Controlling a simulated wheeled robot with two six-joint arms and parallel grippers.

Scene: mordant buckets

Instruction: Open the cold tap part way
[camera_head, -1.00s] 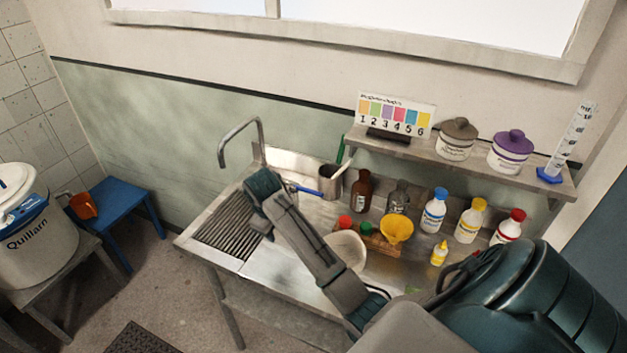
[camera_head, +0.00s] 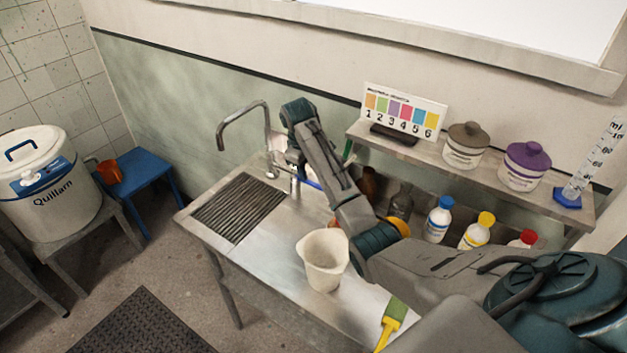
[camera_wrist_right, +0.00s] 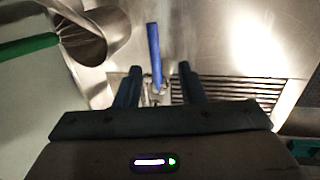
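The tap has a tall metal spout (camera_head: 246,113) curving over the ribbed drain (camera_head: 238,208) of the steel sink bench. A blue lever (camera_head: 311,184) shows beside the tap base, partly covered by my right arm. In the right wrist view the blue lever (camera_wrist_right: 154,55) stands upright, in line with the gap between the fingers. My right gripper (camera_wrist_right: 160,73) is open, its two dark fingers apart on either side of the lever's lower end. I cannot tell whether either finger touches it. In the head view my right arm hides most of the gripper. My left gripper is not in view.
Bottles stand under the shelf (camera_head: 482,182).

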